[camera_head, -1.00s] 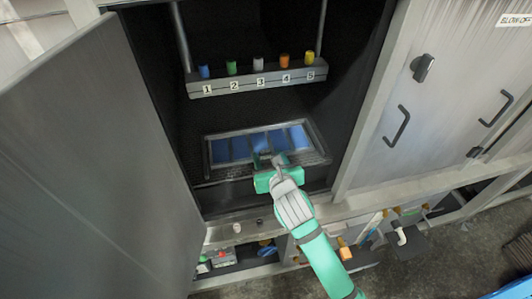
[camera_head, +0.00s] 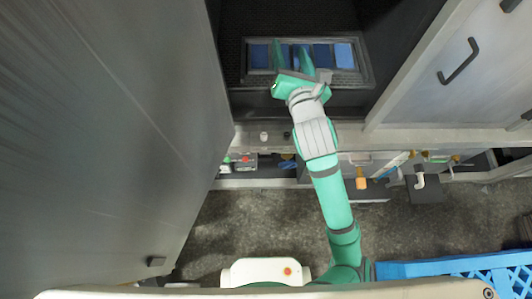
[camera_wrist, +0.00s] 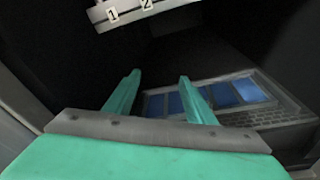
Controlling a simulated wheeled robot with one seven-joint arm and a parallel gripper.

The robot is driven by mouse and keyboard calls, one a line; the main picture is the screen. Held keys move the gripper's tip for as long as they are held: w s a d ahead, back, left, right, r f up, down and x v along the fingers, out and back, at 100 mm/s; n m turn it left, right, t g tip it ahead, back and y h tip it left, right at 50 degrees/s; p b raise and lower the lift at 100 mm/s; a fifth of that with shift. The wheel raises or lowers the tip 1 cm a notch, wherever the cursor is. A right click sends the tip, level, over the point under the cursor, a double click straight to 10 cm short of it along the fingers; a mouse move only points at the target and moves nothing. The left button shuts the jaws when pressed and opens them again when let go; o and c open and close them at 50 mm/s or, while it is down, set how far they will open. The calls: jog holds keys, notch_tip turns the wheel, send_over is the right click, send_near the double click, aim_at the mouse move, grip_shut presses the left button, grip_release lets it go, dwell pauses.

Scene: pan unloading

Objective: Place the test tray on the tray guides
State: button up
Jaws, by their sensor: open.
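The test tray (camera_head: 258,78) is a dark grey frame with several blue panels. It lies inside the open cabinet, on a dark mesh surface (camera_head: 350,98). The tray also shows in the wrist view (camera_wrist: 283,93), beyond and to the right of the fingers. My gripper (camera_head: 294,58) is over the tray's middle in the head view, with its fingers apart and nothing between them. In the wrist view my gripper (camera_wrist: 158,80) reaches into the dark cabinet. I cannot tell whether a finger touches the tray. The tray guides cannot be clearly made out.
A ledge with number labels 1 and 2 (camera_wrist: 128,12) is at the top of the wrist view. The open cabinet door (camera_head: 110,130) stands at left; a closed door (camera_head: 465,75) is at right. A blue crate (camera_head: 460,268) sits at lower right.

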jog(key=a+r+m+t, duration=0.4)
jog(key=a+r+m, duration=0.2)
jog(key=r+m, duration=0.25)
notch_tip(320, 180, down, 3)
jog(key=s+a+m+h, duration=0.2)
jog(key=s+m, duration=0.1)
jog(key=m, duration=0.7)
jog(key=s+a+f+m+g+h, duration=0.2)
jog(key=s+a+f+m+g, duration=0.15)
jog(key=s+f+m, duration=1.25)
jog(key=s+d+f+n+y, duration=0.1)
jog(key=s+d+f, duration=0.1)
jog(key=s+f, duration=0.3)
jog(key=s+d+f+n+g+y, duration=0.1)
jog(key=s+f, duration=0.4)
jog(key=s, duration=0.9)
jog(key=shift+d+f, duration=0.2)
jog(key=shift+d, duration=0.45)
jog(key=shift+g, duration=0.25)
